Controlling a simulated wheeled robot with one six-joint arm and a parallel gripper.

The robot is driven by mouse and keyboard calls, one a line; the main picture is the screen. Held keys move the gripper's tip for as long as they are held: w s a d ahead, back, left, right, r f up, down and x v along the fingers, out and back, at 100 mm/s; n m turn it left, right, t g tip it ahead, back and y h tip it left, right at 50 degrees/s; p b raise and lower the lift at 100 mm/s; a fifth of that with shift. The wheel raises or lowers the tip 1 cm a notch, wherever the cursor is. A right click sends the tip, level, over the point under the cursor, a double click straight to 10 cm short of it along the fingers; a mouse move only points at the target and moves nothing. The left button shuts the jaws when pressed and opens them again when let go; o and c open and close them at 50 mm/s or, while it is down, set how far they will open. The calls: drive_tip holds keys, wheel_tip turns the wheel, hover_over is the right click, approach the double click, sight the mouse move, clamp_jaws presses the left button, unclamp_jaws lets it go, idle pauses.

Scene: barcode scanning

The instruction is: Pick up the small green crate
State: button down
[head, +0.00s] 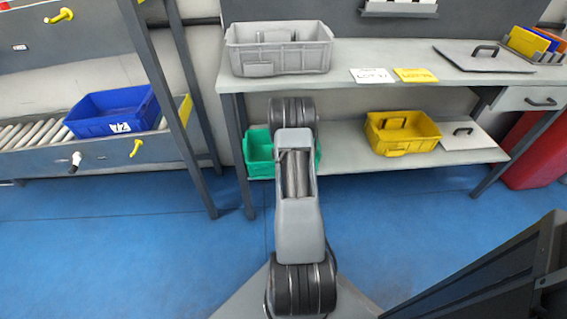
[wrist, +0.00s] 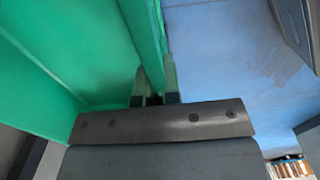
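The small green crate (head: 259,146) is at the left end of the lower shelf, partly hidden behind my arm in the head view. In the wrist view, the green crate (wrist: 50,60) fills the left side, with its wall running down between my fingers. My gripper (wrist: 154,85) has one finger on each side of that wall. The fingers are close together and look shut on it. In the head view my gripper is hidden behind my arm.
A yellow crate (head: 402,134) stands on the lower shelf (head: 345,150) to the right. A grey crate (head: 279,50) is on the tabletop above. A blue crate (head: 113,110) sits on the roller conveyor at left. The blue floor (head: 120,230) is clear.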

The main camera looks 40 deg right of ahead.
drive_tip(key=shift+s+a, duration=0.15)
drive_tip(key=shift+s, duration=0.45)
drive_tip(key=c, duration=1.2)
unclamp_jaws()
drive_tip(key=shift+w, duration=0.1)
drive_tip(key=shift+c, duration=0.2)
drive_tip(key=shift+r, duration=0.1)
wheel_tip(320, 180, up, 7)
drive_tip(key=p, duration=0.2)
drive_tip(key=shift+r+p, duration=0.15)
drive_tip(key=shift+p, duration=0.2)
drive_tip(key=shift+a, duration=0.1)
